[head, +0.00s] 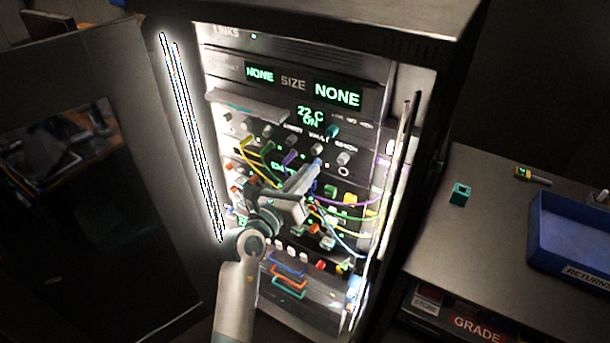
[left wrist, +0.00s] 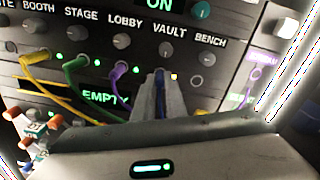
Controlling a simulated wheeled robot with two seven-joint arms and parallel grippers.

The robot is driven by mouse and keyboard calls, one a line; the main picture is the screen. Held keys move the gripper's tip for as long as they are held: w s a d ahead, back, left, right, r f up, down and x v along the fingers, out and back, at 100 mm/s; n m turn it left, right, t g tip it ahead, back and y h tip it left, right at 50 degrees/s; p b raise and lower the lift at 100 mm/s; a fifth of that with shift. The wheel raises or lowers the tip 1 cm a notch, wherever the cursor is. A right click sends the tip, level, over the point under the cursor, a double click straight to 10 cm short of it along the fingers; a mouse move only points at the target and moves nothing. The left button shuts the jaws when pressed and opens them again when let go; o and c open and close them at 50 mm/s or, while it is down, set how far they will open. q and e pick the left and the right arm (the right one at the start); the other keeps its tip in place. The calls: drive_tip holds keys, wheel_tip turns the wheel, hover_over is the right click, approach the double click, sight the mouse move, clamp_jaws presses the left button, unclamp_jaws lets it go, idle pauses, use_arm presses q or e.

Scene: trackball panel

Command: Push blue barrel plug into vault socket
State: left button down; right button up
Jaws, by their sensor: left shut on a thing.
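My left gripper (head: 316,166) reaches into the open lit rack and is shut on the blue barrel plug (head: 318,161). In the left wrist view the blue plug (left wrist: 160,88) shows as a narrow strip between the two grey fingers (left wrist: 159,98). It points at the panel in the column under the VAULT label (left wrist: 170,32), right of the purple plug (left wrist: 120,70). The fingers hide the vault socket, so I cannot tell how deep the plug sits. The BENCH socket (left wrist: 197,80) to the right is an empty ring. My right gripper is not in view.
Yellow (left wrist: 38,56) and green (left wrist: 78,62) plugs sit in sockets to the left, with cables hanging below. A row of knobs (head: 317,149) runs above the sockets. The rack door (head: 80,200) stands open at left. A blue tray (head: 570,235) lies on the right table.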

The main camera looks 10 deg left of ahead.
use_arm(q)
drive_tip(key=shift+w, duration=0.1)
drive_tip(key=c, duration=1.7)
unclamp_jaws()
drive_tip(key=shift+b+v, duration=2.75)
drive_tip(key=shift+v, duration=5.95)
drive_tip(key=shift+f, duration=0.15)
